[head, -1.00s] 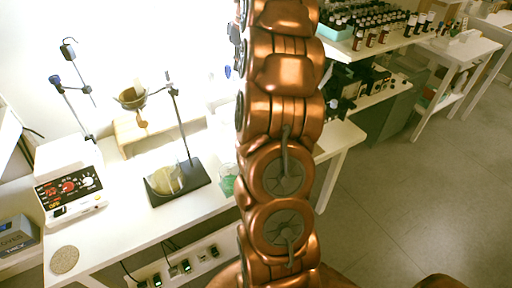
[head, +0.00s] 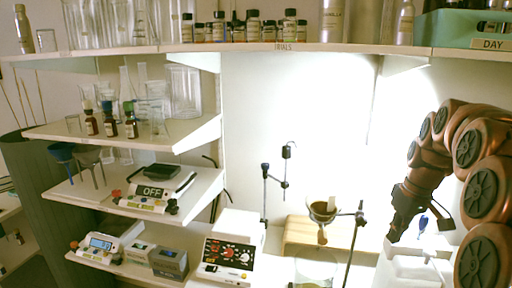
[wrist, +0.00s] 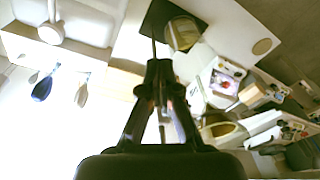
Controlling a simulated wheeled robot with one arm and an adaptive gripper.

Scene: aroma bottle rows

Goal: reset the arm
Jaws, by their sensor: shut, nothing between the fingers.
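My copper-coloured arm (head: 478,190) is bent in a curve at the right of the head view. My gripper (head: 393,238) hangs from it, dark and pointing down, above the right part of the bench. In the wrist view my gripper (wrist: 160,66) has its two dark fingers meeting at the tips, with nothing between them. Its fingertips appear near the stand's black base (wrist: 158,20) in that view, but I cannot tell the gap.
A hotplate (head: 230,250) and a stand holding a funnel (head: 322,210) are left of my gripper. A white object (head: 415,262) is close beside it. Shelves of glassware (head: 185,88) fill the left. A top shelf (head: 300,47) carries bottles and a green "DAY" box (head: 470,28).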

